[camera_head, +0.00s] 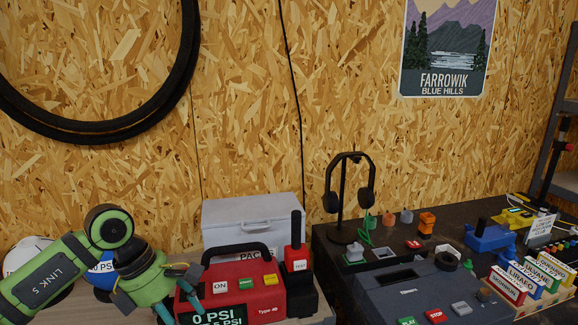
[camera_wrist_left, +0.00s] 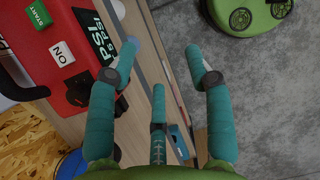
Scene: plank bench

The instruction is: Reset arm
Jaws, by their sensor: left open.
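My left arm, green with "LINK 5" on it, comes in from the left in the head view. Its gripper (camera_head: 187,285) is at the front left of the bench, in front of the red pump box (camera_head: 250,296) and partly covering its left side. In the left wrist view the gripper's teal fingers (camera_wrist_left: 160,62) are spread apart with nothing between them. They point past the bench's front edge, with the red box (camera_wrist_left: 60,30) to their left. My right gripper is not in view.
A grey case (camera_head: 252,215) stands behind the red box. A dark console (camera_head: 420,295) and a headphone stand (camera_head: 345,200) are to the right, with several labelled blocks beyond. In the wrist view, open grey floor (camera_wrist_left: 280,90) lies right of the bench edge.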

